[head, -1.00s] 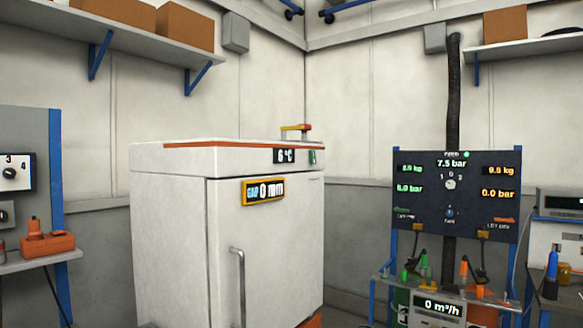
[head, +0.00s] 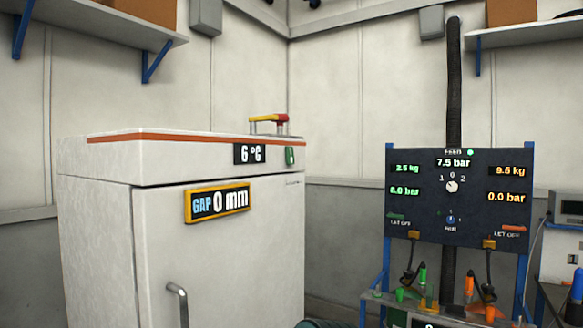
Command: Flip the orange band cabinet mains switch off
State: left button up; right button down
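The white cabinet with the orange band (head: 120,137) along its top edge stands at left centre of the head view. Its door is closed, with a grey handle (head: 178,303) and a yellow-framed sign reading "GAP 0 mm" (head: 217,202). Neither gripper is in view.
A yellow and red handle-like item (head: 268,122) sits on the cabinet top. A dark gauge panel (head: 460,200) stands at right above a bench with green and orange fittings. A shelf (head: 110,25) hangs at upper left. Open space lies between cabinet and panel.

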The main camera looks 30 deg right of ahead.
aim_at(290, 152)
jog(key=i+l, duration=0.4)
jog(key=l, duration=0.2)
jog(key=i+l, duration=0.45)
jog(key=l+u, duration=0.05)
jog(key=l, duration=0.05)
